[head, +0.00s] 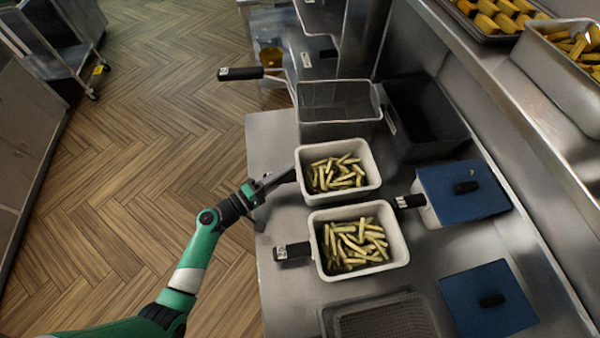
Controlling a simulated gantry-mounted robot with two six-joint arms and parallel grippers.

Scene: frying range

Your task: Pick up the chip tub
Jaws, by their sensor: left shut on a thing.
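Two white tubs of pale cut chips stand on the steel counter. The far chip tub (369,190) is near the middle of the head view, and the near chip tub (400,250) is just below it. My left gripper (265,190) is at the left side of the far tub, shut on its dark handle (282,179), which the jaws partly hide. The near tub's black handle (291,252) points left and is free. I cannot tell whether the far tub is touching the counter. My right gripper is not in view.
An empty wire basket (338,131) and a dark bin (425,115) stand behind the tubs. Two blue lids (455,205) (480,320) lie to the right. A mesh tray (385,325) is in front. Filled trays (550,75) sit on a raised shelf.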

